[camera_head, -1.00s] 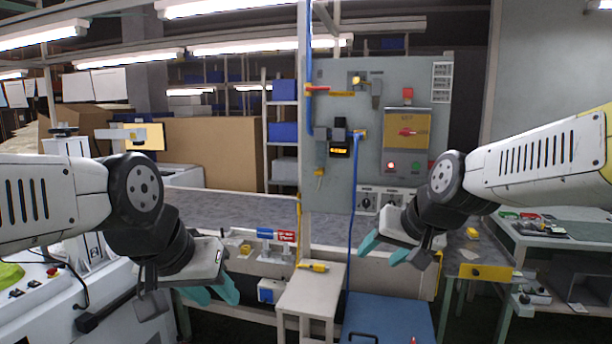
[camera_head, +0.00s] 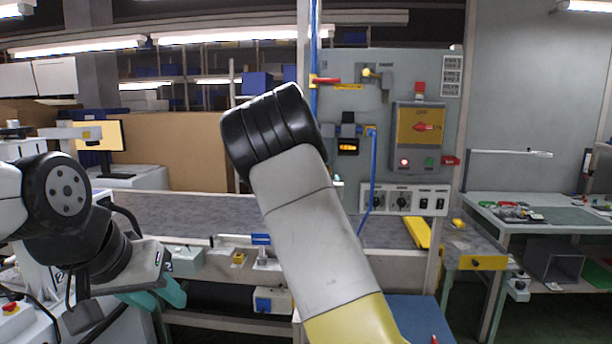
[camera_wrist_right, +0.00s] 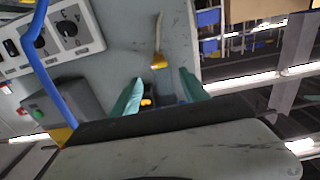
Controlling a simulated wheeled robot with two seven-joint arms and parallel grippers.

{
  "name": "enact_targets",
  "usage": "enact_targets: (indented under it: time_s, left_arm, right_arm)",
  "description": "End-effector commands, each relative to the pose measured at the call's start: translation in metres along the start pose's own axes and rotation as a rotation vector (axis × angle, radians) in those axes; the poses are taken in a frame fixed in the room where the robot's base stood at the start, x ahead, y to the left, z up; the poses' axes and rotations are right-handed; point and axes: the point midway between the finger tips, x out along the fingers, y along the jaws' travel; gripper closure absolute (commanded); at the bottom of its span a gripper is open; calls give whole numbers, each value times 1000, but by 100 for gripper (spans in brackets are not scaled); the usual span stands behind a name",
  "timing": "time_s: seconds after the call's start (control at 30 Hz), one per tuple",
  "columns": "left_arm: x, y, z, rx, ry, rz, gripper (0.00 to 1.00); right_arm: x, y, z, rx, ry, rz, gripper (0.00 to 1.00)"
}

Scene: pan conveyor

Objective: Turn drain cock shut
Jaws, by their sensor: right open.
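A small yellow fitting with a pale tube (camera_wrist_right: 158,62), which looks like the drain cock, shows in the right wrist view on the grey panel (camera_wrist_right: 115,25). Whether it is turned open or shut cannot be told. Contact cannot be judged. In the head view my raised right arm hides this gripper and the fitting. My left gripper (camera_head: 160,297) is at the lower left, fingers apart and empty, away from the panel.
A workbench (camera_head: 540,215) stands at the right.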

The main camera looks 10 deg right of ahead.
Motion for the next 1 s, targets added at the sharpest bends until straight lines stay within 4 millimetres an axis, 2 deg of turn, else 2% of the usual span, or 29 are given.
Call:
enact_targets:
  time_s: [0.43, 0.6, 0.83, 0.87, 1.0]
  left_arm:
    - [0, 0, 0, 0, 0, 0, 64]
    - [0, 0, 0, 0, 0, 0, 64]
    - [0, 0, 0, 0, 0, 0, 64]
    - [0, 0, 0, 0, 0, 0, 64]
    - [0, 0, 0, 0, 0, 0, 64]
  right_arm:
    - [64, 1, 1, -2, -1, 1, 47]
    - [74, 1, 2, 0, -2, 1, 47]
    - [75, 1, 1, 1, -3, 1, 47]
    - [75, 1, 1, 1, -3, 1, 49]
    - [75, 1, 1, 1, -3, 0, 77]
